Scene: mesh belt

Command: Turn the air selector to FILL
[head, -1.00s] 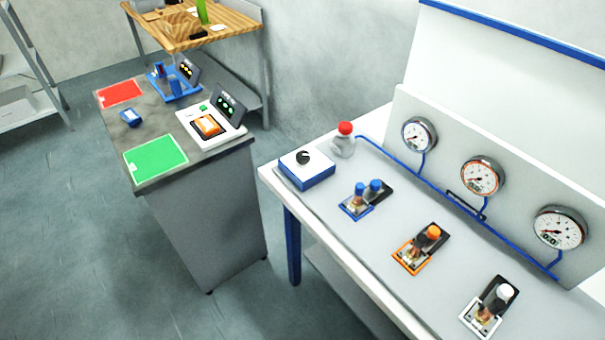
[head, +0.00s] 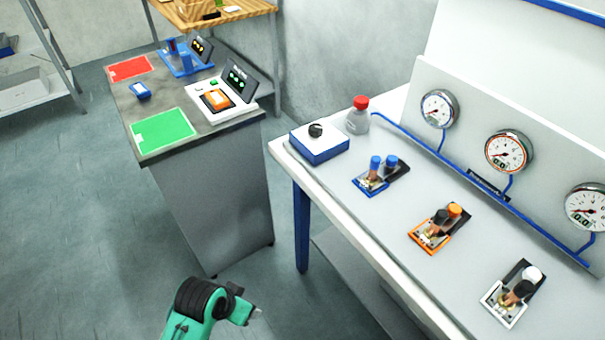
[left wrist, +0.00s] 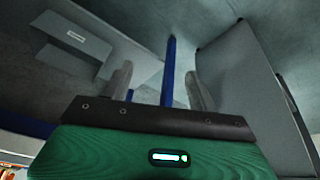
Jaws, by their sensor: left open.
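The air selector is a box with a white top and blue sides (head: 319,149) and a black knob (head: 316,130). It sits at the near-left corner of the white bench. Any marks around the knob are too small to read. A green and black part of my left arm shows at the bottom of the head view, in front of and below the bench, well apart from the selector. In the left wrist view, my left gripper (left wrist: 158,88) has its two grey fingers spread with nothing between them. The selector is not visible there. My right gripper is not in view.
Blue, orange and white fittings (head: 440,228) line the bench top below several gauges (head: 508,151). A grey cabinet (head: 210,195) stands to the left, across a gap. A blue bench leg (left wrist: 168,70) rises beyond my fingers.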

